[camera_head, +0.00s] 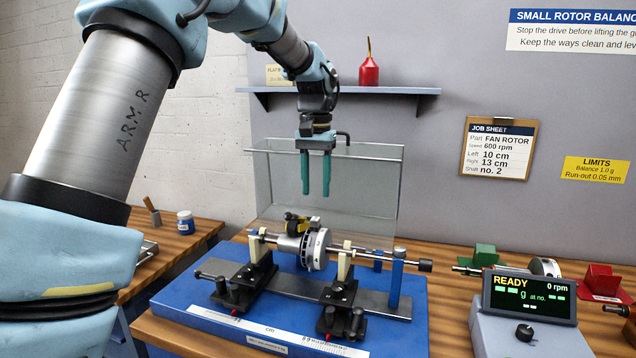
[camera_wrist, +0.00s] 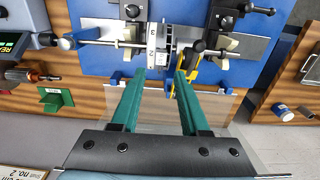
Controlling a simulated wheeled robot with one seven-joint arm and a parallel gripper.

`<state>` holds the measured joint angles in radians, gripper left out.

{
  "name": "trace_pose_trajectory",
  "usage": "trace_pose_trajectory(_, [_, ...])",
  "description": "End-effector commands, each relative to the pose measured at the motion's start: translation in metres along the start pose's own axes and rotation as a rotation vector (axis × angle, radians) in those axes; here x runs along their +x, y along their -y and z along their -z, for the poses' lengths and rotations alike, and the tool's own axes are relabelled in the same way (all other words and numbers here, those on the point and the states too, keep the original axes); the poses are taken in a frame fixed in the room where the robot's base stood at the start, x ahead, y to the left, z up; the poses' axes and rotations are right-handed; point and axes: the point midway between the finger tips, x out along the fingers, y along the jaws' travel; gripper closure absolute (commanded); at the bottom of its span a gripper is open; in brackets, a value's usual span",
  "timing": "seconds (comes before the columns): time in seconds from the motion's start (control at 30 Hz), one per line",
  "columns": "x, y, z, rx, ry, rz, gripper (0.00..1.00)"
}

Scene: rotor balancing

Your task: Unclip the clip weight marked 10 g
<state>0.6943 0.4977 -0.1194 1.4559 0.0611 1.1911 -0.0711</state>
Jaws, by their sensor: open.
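The rotor (camera_head: 313,250) is a pale drum with a dark slotted band and printed numbers, lying on a horizontal shaft between two supports. It also shows in the wrist view (camera_wrist: 157,48), ahead of my fingertips.
A clear guard panel (camera_head: 375,185) stands upright behind the rotor. The blue base (camera_head: 190,300) carries the supports and a blue post (camera_head: 394,285). The display (camera_head: 530,295) reads READY, 0 rpm. Green and red holders stand at right; a shelf (camera_head: 400,91) is behind.

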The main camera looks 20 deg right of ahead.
Motion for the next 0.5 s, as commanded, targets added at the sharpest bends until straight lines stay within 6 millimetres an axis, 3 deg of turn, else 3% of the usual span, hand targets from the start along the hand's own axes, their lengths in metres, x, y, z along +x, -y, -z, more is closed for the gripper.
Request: trace_pose_trajectory(0.5, [0.064, 0.0, 0.0, 0.0, 0.0, 0.0, 0.55])
